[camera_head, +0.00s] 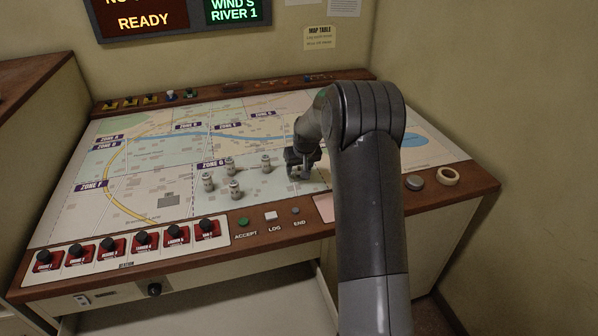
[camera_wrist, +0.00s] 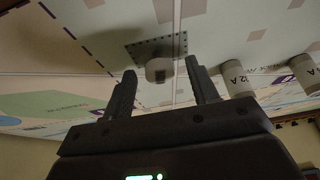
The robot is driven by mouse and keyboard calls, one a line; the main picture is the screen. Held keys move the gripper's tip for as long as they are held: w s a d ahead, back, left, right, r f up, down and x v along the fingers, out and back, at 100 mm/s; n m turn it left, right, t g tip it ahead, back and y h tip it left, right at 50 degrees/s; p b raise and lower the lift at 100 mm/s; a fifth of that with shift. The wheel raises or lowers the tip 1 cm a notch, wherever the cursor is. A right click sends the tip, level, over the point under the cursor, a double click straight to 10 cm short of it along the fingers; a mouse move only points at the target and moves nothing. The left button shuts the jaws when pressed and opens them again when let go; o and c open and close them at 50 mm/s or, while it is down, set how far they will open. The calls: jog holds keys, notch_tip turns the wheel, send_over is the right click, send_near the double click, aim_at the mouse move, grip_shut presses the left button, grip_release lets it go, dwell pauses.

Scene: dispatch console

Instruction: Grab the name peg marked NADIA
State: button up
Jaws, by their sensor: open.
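Several small pale name pegs stand on the map, left of my gripper in the head view: one at the back (camera_head: 230,165), one at the right (camera_head: 266,163), one in front (camera_head: 234,190) and one at the left (camera_head: 208,183). Their names are too small to read there. My gripper (camera_head: 298,174) is low over the map, open. In the wrist view a pale round peg (camera_wrist: 159,72) shows between the two spread fingers; no name is readable on it. Two more pegs (camera_wrist: 238,78) (camera_wrist: 303,70) stand to the right, with only part of their lettering showing. I cannot tell which is NADIA.
The sloped map table (camera_head: 150,155) has a wooden edge. Red switches (camera_head: 112,248) and the ACCEPT button (camera_head: 243,222) line its front. A grey knob (camera_head: 414,183) and a tape roll (camera_head: 448,176) are at the right. The left of the map is clear.

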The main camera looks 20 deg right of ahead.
jog(key=shift+c, duration=0.3)
jog(key=c, duration=1)
jog(key=shift+r, duration=0.1)
